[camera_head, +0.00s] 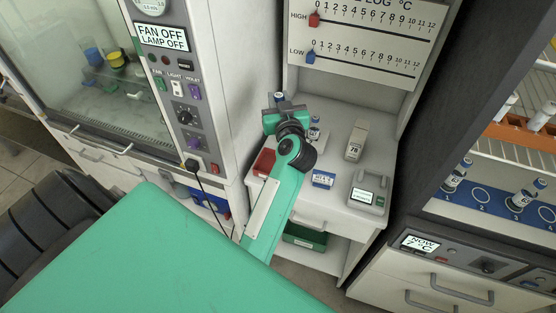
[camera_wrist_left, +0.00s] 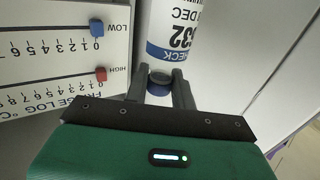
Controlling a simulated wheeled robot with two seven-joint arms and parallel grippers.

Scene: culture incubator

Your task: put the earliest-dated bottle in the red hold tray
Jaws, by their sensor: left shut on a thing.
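My left gripper (camera_head: 284,101) is raised over the work counter by the log board. In the left wrist view, its fingers (camera_wrist_left: 160,92) are shut around the dark cap end of a white bottle (camera_wrist_left: 172,30). The bottle's label has a blue band reading CHECK, a number that looks like 332, and DEC; the rest of the label is cut off. The red tray (camera_head: 264,162) lies on the counter's left side, partly hidden by my arm. Another bottle (camera_head: 315,130) stands on the counter just right of my gripper. My right gripper is not in view.
A blue-and-white labelled block (camera_head: 323,179), a device with a screen (camera_head: 367,194) and a beige unit (camera_head: 355,141) stand on the counter (camera_head: 335,207). Bottles (camera_head: 521,198) stand on numbered circles in the open cabinet at right. A glass-fronted hood (camera_head: 100,80) is at left.

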